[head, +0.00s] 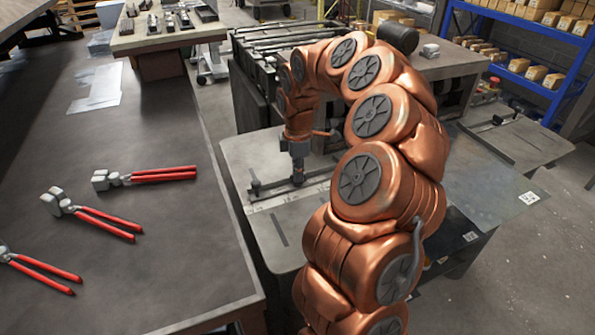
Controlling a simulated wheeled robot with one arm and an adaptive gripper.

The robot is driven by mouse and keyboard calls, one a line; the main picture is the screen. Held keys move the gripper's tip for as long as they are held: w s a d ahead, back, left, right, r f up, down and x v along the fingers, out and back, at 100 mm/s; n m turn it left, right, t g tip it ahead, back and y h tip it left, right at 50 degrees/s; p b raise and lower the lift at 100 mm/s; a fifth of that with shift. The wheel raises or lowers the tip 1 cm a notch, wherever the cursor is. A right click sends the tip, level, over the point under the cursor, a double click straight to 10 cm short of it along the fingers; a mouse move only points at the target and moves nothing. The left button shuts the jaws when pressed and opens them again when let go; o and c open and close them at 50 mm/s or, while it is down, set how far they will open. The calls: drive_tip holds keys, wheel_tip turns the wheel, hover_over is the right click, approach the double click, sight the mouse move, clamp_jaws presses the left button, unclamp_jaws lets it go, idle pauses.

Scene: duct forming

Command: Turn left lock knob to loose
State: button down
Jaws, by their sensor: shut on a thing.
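My gripper (298,165) points down over the grey machine table at the centre of the head view. It is shut on the left lock knob (297,180), a small dark piece on a dark bar (272,184) lying across the table. The fingers cover most of the knob, so its turn position cannot be read. My copper arm hides the right part of the bar.
Several red-handled pliers (150,176) lie on the dark workbench (170,250) at left. The machine's right table (525,140) carries another dark bar with a knob (497,119). A blue shelf (520,80) with boxes stands at the back right.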

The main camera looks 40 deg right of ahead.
drive_tip(key=shift+n, duration=1.3)
drive_tip(key=c, duration=1.2)
unclamp_jaws()
drive_tip(key=shift+r, duration=6)
